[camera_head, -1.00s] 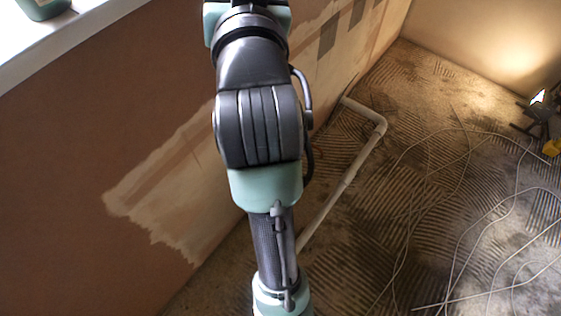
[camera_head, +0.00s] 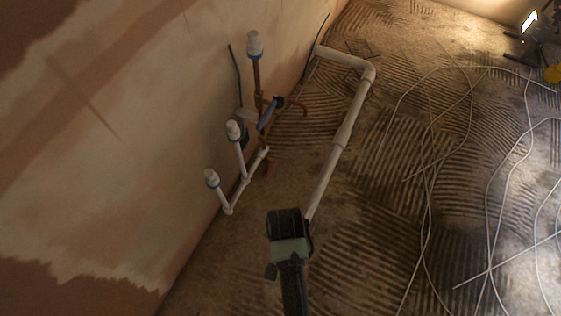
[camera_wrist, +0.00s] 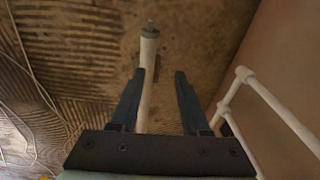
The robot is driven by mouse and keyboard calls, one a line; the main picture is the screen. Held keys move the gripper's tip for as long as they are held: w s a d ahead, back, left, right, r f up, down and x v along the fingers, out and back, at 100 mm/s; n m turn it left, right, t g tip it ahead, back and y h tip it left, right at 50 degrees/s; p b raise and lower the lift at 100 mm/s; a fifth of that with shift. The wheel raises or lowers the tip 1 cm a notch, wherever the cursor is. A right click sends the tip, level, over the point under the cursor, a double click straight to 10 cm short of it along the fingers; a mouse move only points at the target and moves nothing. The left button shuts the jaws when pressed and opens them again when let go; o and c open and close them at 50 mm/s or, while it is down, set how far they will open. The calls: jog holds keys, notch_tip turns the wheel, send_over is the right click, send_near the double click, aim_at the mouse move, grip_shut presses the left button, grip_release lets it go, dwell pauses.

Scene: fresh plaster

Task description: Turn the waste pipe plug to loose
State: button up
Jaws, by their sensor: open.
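The waste pipe is a thick white pipe (camera_head: 327,180) that runs along the floor in the head view, its near end hidden behind my arm. In the wrist view the white pipe (camera_wrist: 147,57) ends in a grey plug (camera_wrist: 150,29) with a small knob on top. My gripper (camera_wrist: 160,74) is open and empty, its two dark fingers pointing toward the pipe end. The plug lies beyond the fingertips, slightly left of the middle between them. The left finger overlaps the pipe in the picture. The fingers cannot be made out in the head view.
Thin white pipes (camera_head: 241,160) with white caps (camera_head: 234,130) stand by the plastered wall (camera_head: 110,150), beside copper pipes (camera_head: 258,75). Loose pale cables (camera_head: 428,190) lie across the ridged floor on the right. A lit work lamp (camera_head: 529,21) stands at the far right.

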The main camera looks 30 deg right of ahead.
jog(key=shift+g, duration=0.6)
jog(key=s+f+b, duration=0.1)
jog(key=f+b, duration=0.2)
jog(key=f, duration=0.2)
jog(key=s+f+b, duration=0.1)
jog(key=f+b, duration=0.3)
jog(key=f, duration=0.2)
jog(key=a+f+b, duration=0.1)
jog(key=f+b, duration=0.2)
jog(key=f, duration=0.3)
jog(key=shift+s+f+b, duration=0.15)
jog(key=shift+s+b, duration=0.25)
grip_shut()
